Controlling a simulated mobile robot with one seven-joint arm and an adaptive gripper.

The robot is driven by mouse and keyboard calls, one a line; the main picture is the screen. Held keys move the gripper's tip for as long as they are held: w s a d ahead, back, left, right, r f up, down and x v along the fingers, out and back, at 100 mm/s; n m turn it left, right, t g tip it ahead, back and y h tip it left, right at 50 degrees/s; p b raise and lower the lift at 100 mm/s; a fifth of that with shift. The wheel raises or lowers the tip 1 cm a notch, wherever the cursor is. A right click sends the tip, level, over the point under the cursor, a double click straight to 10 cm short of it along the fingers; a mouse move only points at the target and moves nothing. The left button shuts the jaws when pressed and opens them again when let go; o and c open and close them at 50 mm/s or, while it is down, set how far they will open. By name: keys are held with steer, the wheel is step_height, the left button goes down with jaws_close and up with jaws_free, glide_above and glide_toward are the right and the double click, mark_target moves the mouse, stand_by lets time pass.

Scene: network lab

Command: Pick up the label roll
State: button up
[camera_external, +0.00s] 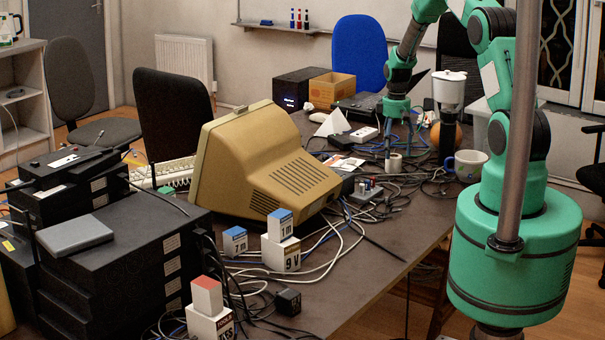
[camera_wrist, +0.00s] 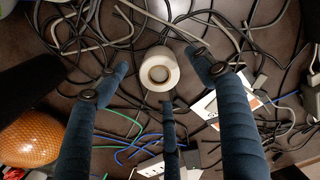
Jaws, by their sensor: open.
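The label roll (camera_wrist: 158,68) is a small white ring with a dark hole in its middle. In the wrist view it stands on the dark table among cables, at upper centre. In the external view the roll (camera_external: 394,162) shows below my gripper (camera_external: 398,138). My gripper (camera_wrist: 154,80) is open, with dark blue fingers spread around the roll's place in the wrist view. One finger is on the left, one on the right and one below it. Nothing is held. I cannot tell how far the fingertips are above the table.
Black cables tangle around the roll. An orange ball (camera_wrist: 27,140) lies at left in the wrist view. A mug (camera_external: 467,165) and a white coffee dripper (camera_external: 449,88) stand to the right, and a beige monitor (camera_external: 262,160) to the left.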

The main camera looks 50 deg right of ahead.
mark_target(394, 156)
steer(key=shift+d+f+b, duration=0.1)
steer(key=shift+f+b, duration=0.4)
steer(key=shift+f, duration=1.9)
steer(key=c, duration=1.4)
steer(key=shift+o, duration=0.2)
steer(key=shift+r, duration=0.15)
steer(key=shift+w+r, duration=0.1)
steer(key=shift+r, duration=0.5)
step_height(394, 156, up, 2)
steer(key=shift+r+p, duration=0.1)
steer(key=shift+p, duration=0.35)
steer(key=s+a, duration=0.3)
steer(key=s, duration=0.1)
steer(key=s+a+r+p, duration=0.1)
steer(key=s+a, duration=0.2)
steer(key=s, duration=0.1)
steer(key=s+a+p, duration=0.1)
steer(key=s+a, duration=0.2)
steer(key=s, duration=0.1)
steer(key=shift+s+a+r, duration=0.15)
steer(key=shift+s+a, duration=0.2)
steer(key=shift+a, duration=0.05)
